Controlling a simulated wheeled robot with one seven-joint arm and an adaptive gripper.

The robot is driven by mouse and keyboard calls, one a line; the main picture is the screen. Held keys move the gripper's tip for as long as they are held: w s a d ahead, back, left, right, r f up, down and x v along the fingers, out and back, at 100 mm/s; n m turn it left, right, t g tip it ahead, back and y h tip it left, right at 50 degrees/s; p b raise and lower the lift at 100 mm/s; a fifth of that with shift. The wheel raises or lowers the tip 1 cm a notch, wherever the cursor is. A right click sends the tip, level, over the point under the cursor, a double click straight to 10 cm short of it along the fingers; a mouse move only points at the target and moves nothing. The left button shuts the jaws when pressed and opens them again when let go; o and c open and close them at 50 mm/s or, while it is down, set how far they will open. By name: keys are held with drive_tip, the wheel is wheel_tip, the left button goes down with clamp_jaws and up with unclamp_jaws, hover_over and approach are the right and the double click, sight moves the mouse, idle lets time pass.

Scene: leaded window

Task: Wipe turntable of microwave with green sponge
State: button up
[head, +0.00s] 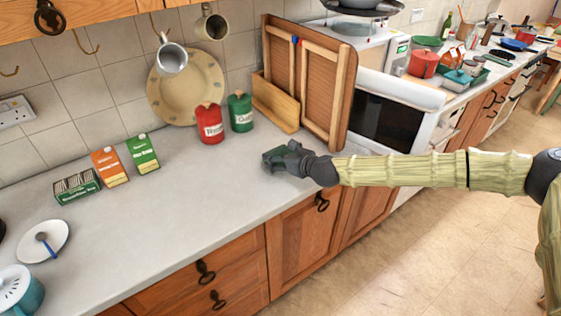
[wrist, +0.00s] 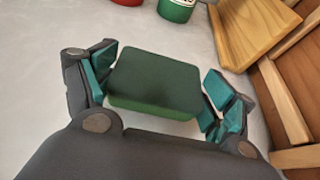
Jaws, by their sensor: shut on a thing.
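My gripper (head: 284,158) is shut on the green sponge (wrist: 155,82), a dark green block between the teal finger pads in the wrist view. The microwave (head: 402,48) seems to be the white appliance with a green display, right of and beyond my gripper. A white door with a dark window (head: 388,118) shows at its front. The turntable is not in view.
A wooden panelled board (head: 315,85) and a wooden rack (head: 275,103) stand between my gripper and the microwave. Red (head: 209,124) and green (head: 240,113) canisters stand behind the sponge. Cartons (head: 109,166) stand further left. The counter (head: 190,195) left of my gripper is clear.

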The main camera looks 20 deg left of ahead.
drive_tip(key=s+d+r+b, duration=0.1)
drive_tip(key=s+d+b, duration=0.1)
drive_tip(key=s+d, duration=0.2)
drive_tip(key=s+d+r+b, duration=0.2)
drive_tip(key=s+d, duration=0.3)
drive_tip(key=s, duration=0.4)
drive_tip(key=shift+s+b, duration=0.2)
drive_tip(key=shift+b, duration=0.6)
drive_tip(key=shift+a, duration=0.1)
